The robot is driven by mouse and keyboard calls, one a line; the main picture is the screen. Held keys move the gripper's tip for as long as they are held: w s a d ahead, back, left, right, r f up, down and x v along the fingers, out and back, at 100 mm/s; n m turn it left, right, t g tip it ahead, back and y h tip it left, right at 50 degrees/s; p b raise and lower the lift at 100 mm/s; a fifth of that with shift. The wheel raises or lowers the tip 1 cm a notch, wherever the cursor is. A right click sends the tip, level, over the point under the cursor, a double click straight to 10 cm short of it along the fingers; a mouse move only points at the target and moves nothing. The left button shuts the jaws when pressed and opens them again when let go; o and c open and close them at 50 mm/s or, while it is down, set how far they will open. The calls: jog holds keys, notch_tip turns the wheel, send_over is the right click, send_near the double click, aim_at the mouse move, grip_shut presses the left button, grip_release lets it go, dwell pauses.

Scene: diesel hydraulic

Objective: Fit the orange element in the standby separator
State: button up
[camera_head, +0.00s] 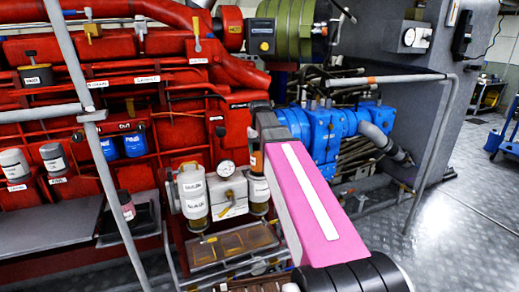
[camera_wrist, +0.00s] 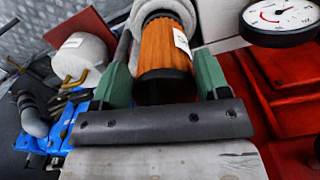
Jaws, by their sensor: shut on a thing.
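The orange element (camera_wrist: 165,48) is a ribbed cylinder with a white label and dark end bands. My gripper (camera_wrist: 160,85) is shut on it, with a green finger on each side. In the head view the element (camera_head: 257,162) shows just above the right-hand separator (camera_head: 258,190), which is partly hidden by my pink arm. In the wrist view a pale round rim (camera_wrist: 168,10) lies around or just beyond its far end. I cannot tell whether the element is inside it. A second white separator (camera_head: 192,188) with a cap stands to the left. Their labels are too small to read.
A pressure gauge (camera_head: 226,168) sits between the separators, close to the element, and also shows in the wrist view (camera_wrist: 283,14). A tray (camera_head: 232,244) lies below. The red engine (camera_head: 180,130) is behind, a blue pump (camera_head: 325,130) to the right. Grey rails (camera_head: 95,130) cross in front.

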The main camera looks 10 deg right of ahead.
aim_at(260, 170)
jog(key=shift+f, duration=5.4)
jog(key=o, duration=1.4)
notch_tip(260, 170, up, 10)
jog(key=shift+r, duration=0.4)
jog(key=shift+s, duration=0.1)
